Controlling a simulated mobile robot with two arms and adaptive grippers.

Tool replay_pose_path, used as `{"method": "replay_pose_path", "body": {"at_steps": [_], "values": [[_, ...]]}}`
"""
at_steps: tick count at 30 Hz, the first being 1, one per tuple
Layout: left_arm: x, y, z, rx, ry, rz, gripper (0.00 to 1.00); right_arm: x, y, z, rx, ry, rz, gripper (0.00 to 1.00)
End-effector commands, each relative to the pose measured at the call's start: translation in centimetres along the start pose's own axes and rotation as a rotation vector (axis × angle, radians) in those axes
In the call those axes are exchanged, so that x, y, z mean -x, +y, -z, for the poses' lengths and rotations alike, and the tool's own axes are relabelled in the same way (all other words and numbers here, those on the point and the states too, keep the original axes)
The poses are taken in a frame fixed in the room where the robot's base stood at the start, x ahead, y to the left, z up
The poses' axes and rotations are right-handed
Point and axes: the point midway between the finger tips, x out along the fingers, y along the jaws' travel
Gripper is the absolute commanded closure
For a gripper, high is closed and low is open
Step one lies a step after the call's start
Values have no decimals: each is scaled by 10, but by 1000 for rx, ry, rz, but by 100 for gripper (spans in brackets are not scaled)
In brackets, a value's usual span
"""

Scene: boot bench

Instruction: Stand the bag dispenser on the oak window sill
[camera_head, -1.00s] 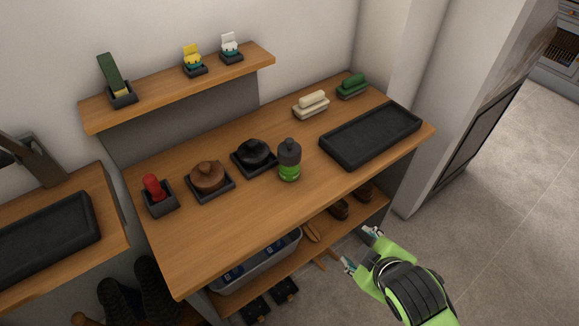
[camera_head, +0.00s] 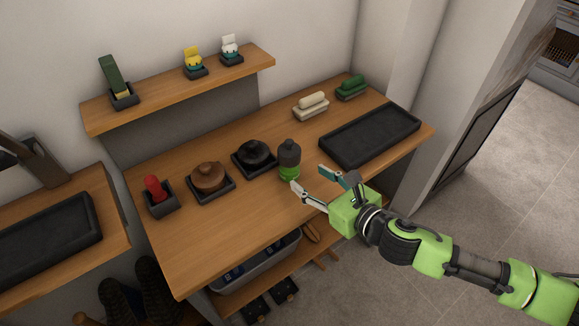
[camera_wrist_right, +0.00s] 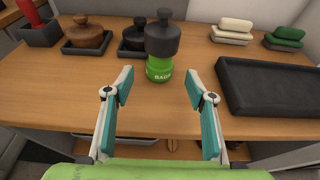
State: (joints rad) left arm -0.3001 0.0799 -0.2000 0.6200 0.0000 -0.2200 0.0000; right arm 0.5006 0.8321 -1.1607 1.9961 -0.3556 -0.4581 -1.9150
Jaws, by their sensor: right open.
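The bag dispenser (camera_head: 289,161) is a small bottle with a dark grey top and a bright green base. It stands upright on the wooden bench top (camera_head: 228,232). In the right wrist view its green label (camera_wrist_right: 159,70) reads as "BAGS". My right gripper (camera_head: 308,177) is open and empty at the front right of the dispenser. In the right wrist view the dispenser stands just beyond the spread fingertips, roughly centred between them. I cannot tell which wooden surface is the oak window sill. My left gripper is not in view.
A black pot (camera_head: 254,155) stands close left of the dispenser, with a brown pot (camera_head: 208,177) and red-topped holder (camera_head: 156,195) further left. A black tray (camera_head: 371,134) lies to the right. A raised wooden shelf (camera_head: 150,99) holds small items but has bare stretches.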

Motion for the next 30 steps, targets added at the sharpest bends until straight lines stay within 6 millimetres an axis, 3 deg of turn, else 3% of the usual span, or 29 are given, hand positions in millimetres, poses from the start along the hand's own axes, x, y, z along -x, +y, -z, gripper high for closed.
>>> {"method": "replay_pose_path", "body": {"at_steps": [6, 14, 24, 30], "values": [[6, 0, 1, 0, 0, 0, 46, -38, 0, -2, -3, -2, 1, 49], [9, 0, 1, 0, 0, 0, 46, -55, 0, -3, -4, 0, 2, 49], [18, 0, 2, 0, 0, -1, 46, -96, 0, -6, -5, 0, 2, 49], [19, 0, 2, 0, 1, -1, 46, -101, -1, -5, -4, 0, 2, 49]]}}
